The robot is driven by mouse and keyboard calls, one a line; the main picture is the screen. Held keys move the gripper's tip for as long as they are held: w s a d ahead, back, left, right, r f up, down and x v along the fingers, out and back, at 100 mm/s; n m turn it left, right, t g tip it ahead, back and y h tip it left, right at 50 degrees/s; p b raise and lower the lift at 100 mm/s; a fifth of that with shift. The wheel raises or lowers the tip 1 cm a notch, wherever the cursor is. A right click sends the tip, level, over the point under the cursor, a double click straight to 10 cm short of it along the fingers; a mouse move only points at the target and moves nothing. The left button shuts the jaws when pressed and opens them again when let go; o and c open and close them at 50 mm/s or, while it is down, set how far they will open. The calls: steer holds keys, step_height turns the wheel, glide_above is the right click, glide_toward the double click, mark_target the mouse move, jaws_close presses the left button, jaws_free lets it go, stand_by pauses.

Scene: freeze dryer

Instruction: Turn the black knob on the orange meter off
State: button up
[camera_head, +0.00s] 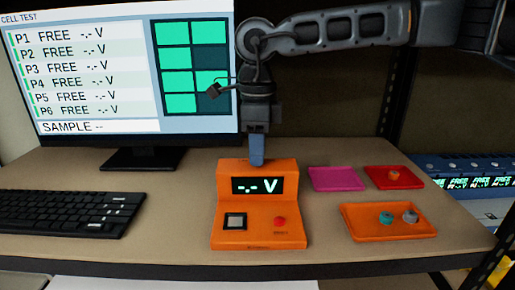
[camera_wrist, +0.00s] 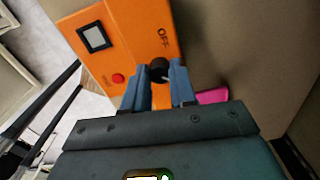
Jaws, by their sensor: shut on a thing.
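The orange meter (camera_head: 258,205) stands on the desk in the middle of the head view, its display lit with "-.- V". It fills the upper left of the wrist view (camera_wrist: 130,35), where an "OFF" label shows on it. The black knob (camera_wrist: 158,66) sits just below that label; in the head view it is hidden behind the meter. My gripper (camera_wrist: 160,78) has its two blue fingers on either side of the knob, shut on it. In the head view my gripper (camera_head: 257,150) points down behind the meter's top edge.
A monitor (camera_head: 120,70) and keyboard (camera_head: 70,213) are on the left. On the right lie a pink tray (camera_head: 337,178), a red tray (camera_head: 410,183) with a small item, and an orange tray (camera_head: 375,232) with two small items. Bare desk lies around the meter.

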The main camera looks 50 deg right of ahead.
steer(key=shift+f+n+b, duration=0.1)
steer(key=shift+n+b, duration=0.2)
jaws_close()
steer(key=n+b, duration=0.2)
steer(key=shift+f+n, duration=0.1)
steer(key=shift+n, duration=0.3)
steer(key=n+b, duration=0.2)
steer(key=n, duration=0.2)
steer(key=shift+b, duration=0.4)
steer(key=n+b, duration=0.1)
steer(key=n, duration=0.4)
steer(key=shift+n+b, duration=0.65)
steer(key=shift+n, duration=1.15)
steer(key=o, duration=0.9)
jaws_free()
